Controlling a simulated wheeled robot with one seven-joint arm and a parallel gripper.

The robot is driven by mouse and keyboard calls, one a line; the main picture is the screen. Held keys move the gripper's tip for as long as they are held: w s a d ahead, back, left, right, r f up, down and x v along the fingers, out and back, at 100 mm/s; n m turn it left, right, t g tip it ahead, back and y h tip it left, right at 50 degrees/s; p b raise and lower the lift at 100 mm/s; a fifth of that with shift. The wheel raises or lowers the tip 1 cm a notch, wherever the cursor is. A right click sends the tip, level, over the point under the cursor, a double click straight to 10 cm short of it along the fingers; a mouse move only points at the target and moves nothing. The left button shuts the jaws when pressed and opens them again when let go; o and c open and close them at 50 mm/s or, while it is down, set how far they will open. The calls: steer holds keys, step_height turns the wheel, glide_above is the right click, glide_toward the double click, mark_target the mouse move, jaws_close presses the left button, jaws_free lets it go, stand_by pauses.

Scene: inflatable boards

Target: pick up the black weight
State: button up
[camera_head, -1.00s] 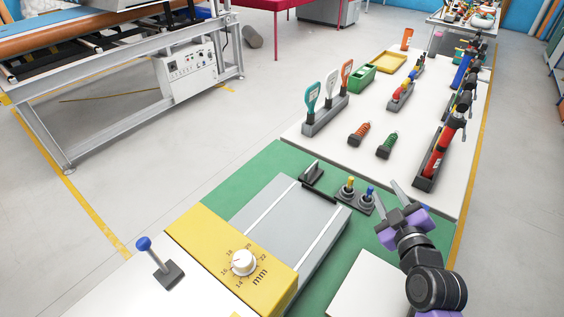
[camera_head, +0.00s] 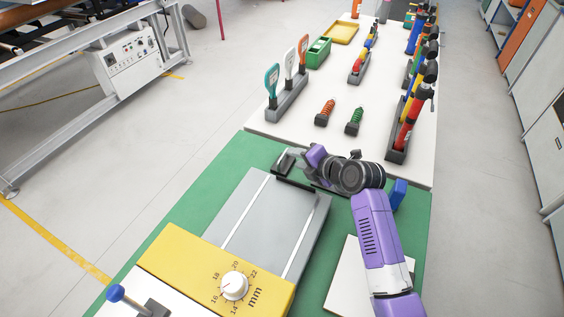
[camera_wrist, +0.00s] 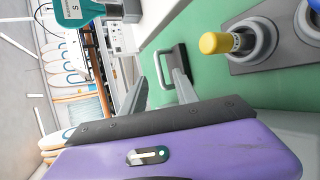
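The black weight (camera_head: 295,184) lies on the green mat at the far end of the grey plate. It has a dark base and a metal loop handle, and part of it is hidden by my gripper in the head view. It also shows in the wrist view (camera_wrist: 181,62), just beyond the fingertips. My gripper (camera_head: 293,159) is at the weight. In the wrist view my gripper (camera_wrist: 158,80) is open, its two fingers apart with the handle showing near and between their tips. I cannot tell whether the fingers touch it.
A yellow-topped peg in a grey holder (camera_wrist: 216,43) stands right of the weight in the wrist view. A rack of paddles (camera_head: 287,99) and two spring pieces (camera_head: 353,122) stand on the white board beyond. A yellow dial panel (camera_head: 205,270) is at the near end.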

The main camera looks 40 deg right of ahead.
mark_target(287, 166)
steer(key=shift+p+x, duration=0.85)
steer(key=shift+x, duration=1.95)
steer(key=shift+a, duration=0.15)
steer(key=shift+c, duration=0.3)
jaws_close()
steer(key=shift+r, duration=0.1)
